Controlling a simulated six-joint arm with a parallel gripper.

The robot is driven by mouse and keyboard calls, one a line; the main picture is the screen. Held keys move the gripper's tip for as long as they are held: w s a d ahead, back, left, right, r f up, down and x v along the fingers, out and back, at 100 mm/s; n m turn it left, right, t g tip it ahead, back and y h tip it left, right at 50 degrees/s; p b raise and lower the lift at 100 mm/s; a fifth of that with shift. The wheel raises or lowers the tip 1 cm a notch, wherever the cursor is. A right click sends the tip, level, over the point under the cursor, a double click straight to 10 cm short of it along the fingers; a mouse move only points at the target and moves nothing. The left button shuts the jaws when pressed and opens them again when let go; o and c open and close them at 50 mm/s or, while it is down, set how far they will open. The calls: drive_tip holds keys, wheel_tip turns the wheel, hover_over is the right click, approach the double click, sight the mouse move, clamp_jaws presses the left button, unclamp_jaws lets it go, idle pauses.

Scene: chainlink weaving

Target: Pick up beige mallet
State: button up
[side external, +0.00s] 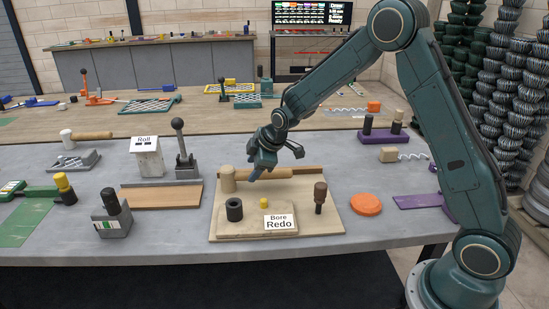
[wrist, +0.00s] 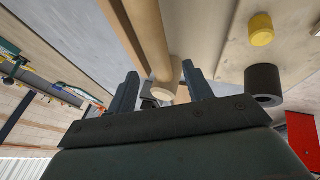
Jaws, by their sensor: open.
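The beige mallet (side external: 228,179) lies at the back of a light wooden board, its pale head at the left and its handle running right. In the wrist view the mallet (wrist: 148,35) runs down from the top edge, its round pale head end between my fingers. My gripper (side external: 254,176) is over the mallet close to its head, fingers pointing down and left. In the wrist view my gripper (wrist: 162,88) is open, one finger on each side of the mallet head. I cannot tell whether a finger touches it. The jaws hide part of the handle in the side view.
The board (side external: 328,228) also bears a black cylinder (side external: 234,209), a small yellow piece (side external: 263,203), a brown peg (side external: 320,198) and a Bore/Redo sign (side external: 279,223). A "Roll" block (side external: 147,158) stands left. An orange disc (side external: 366,204) lies right.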

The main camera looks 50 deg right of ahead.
sight(249, 172)
drive_tip(key=shift+x, duration=2.55)
drive_tip(key=shift+d, duration=0.1)
clamp_jaws()
drive_tip(key=shift+r, duration=0.15)
wheel_tip(249, 172, up, 20)
